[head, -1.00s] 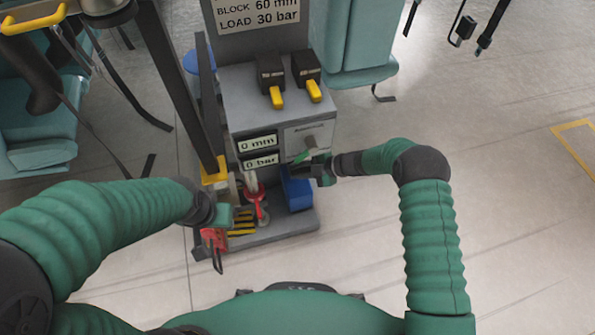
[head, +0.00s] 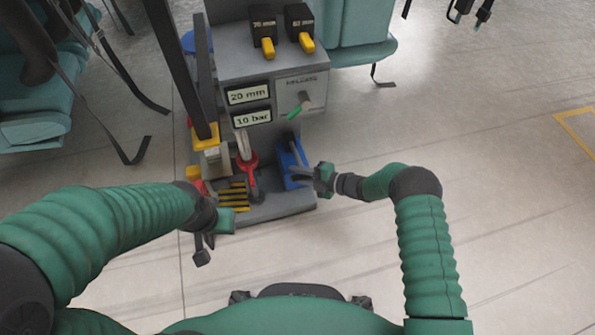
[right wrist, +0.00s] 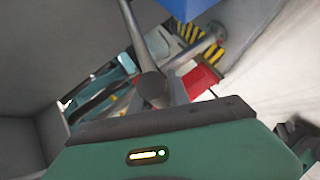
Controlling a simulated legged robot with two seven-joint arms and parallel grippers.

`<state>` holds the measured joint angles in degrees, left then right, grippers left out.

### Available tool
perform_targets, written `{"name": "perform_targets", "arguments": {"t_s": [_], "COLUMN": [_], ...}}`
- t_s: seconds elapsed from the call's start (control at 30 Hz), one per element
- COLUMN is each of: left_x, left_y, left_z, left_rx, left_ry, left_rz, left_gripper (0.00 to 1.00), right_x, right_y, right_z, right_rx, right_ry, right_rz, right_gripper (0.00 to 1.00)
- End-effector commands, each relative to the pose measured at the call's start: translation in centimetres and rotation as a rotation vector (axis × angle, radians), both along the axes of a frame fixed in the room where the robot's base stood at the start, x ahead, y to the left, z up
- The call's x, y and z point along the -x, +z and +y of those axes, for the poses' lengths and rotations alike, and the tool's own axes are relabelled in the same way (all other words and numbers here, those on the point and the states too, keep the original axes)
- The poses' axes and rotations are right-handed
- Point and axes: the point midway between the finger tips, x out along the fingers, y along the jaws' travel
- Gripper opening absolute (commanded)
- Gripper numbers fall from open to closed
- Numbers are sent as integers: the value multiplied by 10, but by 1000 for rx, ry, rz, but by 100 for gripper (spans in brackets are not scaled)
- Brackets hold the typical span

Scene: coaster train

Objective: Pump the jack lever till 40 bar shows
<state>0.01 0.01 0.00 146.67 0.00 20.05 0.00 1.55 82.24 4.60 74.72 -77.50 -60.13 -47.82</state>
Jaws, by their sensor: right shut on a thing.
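The grey jack lever (head: 296,149) slopes down from the blue jack body (head: 285,165) at the foot of the grey stand. My right gripper (head: 312,174) is shut on the lever's lower end. In the right wrist view the lever (right wrist: 139,38) runs down into the jaws (right wrist: 153,92). The pressure display (head: 252,117) reads 10 bar. The display above it (head: 248,94) reads 20 mm. My left gripper (head: 206,240) hangs in front of the stand's left side, holding nothing visible; its jaw gap is unclear.
A green-handled valve (head: 296,112) sits on the stand's front. Two dark blocks with yellow handles (head: 268,48) (head: 306,42) stand on top. A red part (head: 247,165) and a striped plate (head: 233,193) are left of the jack. Teal seats (head: 360,35) stand behind; the floor at right is free.

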Motion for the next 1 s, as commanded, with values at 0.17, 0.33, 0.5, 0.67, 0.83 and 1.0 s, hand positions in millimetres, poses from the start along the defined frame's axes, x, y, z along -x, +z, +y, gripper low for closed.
{"name": "perform_targets", "arguments": {"t_s": [0.17, 0.33, 0.5, 0.67, 0.83, 1.0], "left_x": [0, 0, 0, 0, 0, 0], "left_y": [-3, -3, -3, -3, -3, -1], "left_z": [0, 0, 0, 0, 0, 0], "left_rx": [0, 0, 0, 0, 0, 0], "left_ry": [0, 0, 0, 0, 0, 0], "left_rz": [0, 0, 0, 0, 0, 0], "left_gripper": [36, 36, 36, 36, 36, 36], "right_x": [4, 4, 4, 3, 3, 3], "right_y": [-10, -10, -10, -9, -8, -6], "right_z": [2, 1, 1, 1, 0, -1], "right_rx": [4, 4, 4, 4, 3, 3], "right_ry": [2, 2, 2, 2, 1, 0], "right_rz": [11, 11, 11, 9, 6, 5], "right_gripper": [0, 0, 0, 40, 43, 43]}}
